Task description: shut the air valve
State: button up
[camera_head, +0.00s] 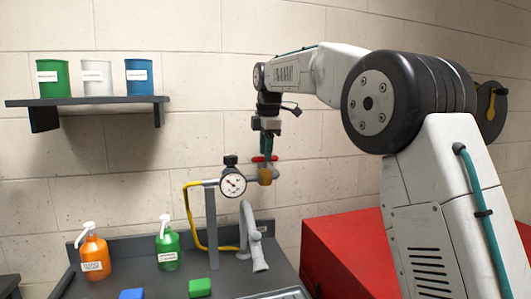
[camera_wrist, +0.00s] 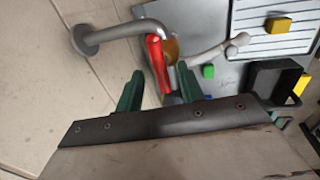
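The air valve has a brass body (camera_head: 265,176) on a grey pipe beside a round pressure gauge (camera_head: 233,183). Its red handle (camera_head: 259,158) lies across the top of the body in the head view. My gripper (camera_head: 266,150) points down just above the handle. In the wrist view, the green fingers of my gripper (camera_wrist: 160,68) are apart, with the red handle (camera_wrist: 157,60) showing between them. I cannot tell how deep the handle sits between the fingers or whether they touch it. The brass body (camera_wrist: 173,48) is partly hidden behind the handle.
A grey bench (camera_head: 120,270) carries an orange bottle (camera_head: 94,258), a green bottle (camera_head: 168,250) and a grey tap (camera_head: 249,230). A yellow hose (camera_head: 189,215) hangs by the gauge post. A red cabinet (camera_head: 345,250) stands right. A shelf (camera_head: 90,101) holds three tins.

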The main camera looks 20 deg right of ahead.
jog(key=shift+w+f, duration=0.1)
jog(key=shift+f, duration=0.4)
grip_shut()
